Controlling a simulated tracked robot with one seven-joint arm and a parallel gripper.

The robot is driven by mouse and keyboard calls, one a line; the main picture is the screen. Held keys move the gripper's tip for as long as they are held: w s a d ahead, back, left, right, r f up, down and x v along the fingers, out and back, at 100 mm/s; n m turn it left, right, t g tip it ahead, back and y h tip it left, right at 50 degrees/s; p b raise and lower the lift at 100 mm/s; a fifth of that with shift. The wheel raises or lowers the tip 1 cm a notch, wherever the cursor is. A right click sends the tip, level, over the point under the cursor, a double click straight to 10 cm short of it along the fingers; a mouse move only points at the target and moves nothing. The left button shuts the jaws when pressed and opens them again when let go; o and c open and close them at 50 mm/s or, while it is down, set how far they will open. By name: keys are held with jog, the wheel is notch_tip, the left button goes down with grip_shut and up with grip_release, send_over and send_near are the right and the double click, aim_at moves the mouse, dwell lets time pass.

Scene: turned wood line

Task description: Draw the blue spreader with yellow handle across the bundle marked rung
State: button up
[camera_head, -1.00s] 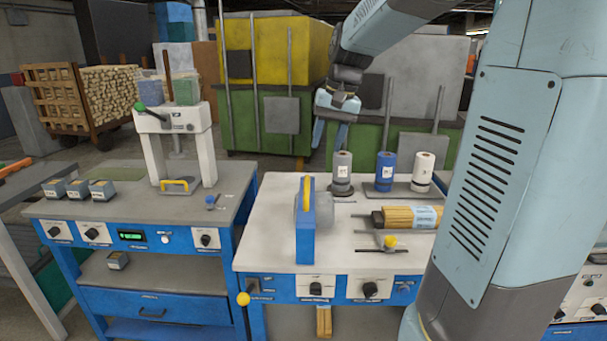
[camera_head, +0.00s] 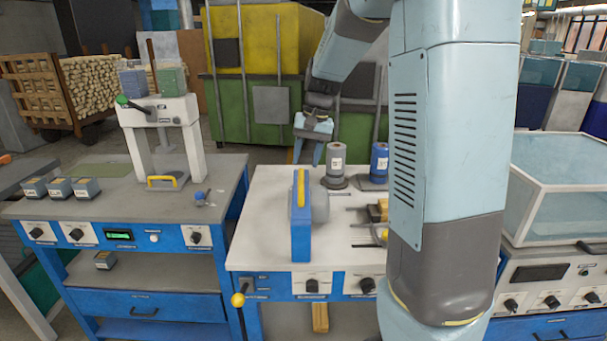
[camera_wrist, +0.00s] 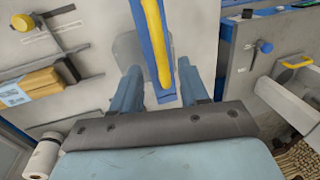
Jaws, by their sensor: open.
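The blue spreader with yellow handle (camera_head: 301,235) stands upright on the white-topped bench, beside a grey rounded piece. In the wrist view its yellow handle (camera_wrist: 156,40) runs lengthwise near the middle of the picture. My gripper (camera_head: 308,152) is open and empty, above and behind the spreader. In the wrist view the fingers (camera_wrist: 160,90) point toward it, one on each side of its near end; contact is not visible. A bundle of wooden sticks (camera_head: 375,212) lies to the right, mostly hidden by my arm. Its pale blue band (camera_wrist: 12,95) shows in the wrist view, its wording unreadable.
Grey (camera_head: 334,163) and blue (camera_head: 379,160) spools stand at the bench's back. A white spool (camera_wrist: 42,155) shows in the wrist view. A white press (camera_head: 160,125) stands on the left bench. A clear-walled box (camera_head: 560,185) is at right. The bench left of the spreader is clear.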

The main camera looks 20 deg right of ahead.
aim_at(303, 178)
jog(key=shift+w+a+f, duration=0.1)
jog(key=shift+a+f, duration=0.1)
jog(key=shift+f, duration=0.7)
jog(key=shift+a+f, duration=0.15)
jog(key=shift+f, duration=0.75)
jog(key=shift+w+a+f, duration=0.1)
jog(key=shift+a+f, duration=0.1)
jog(key=shift+f, duration=0.7)
grip_shut()
jog(key=shift+s+d, duration=0.1)
jog(key=shift+d, duration=0.05)
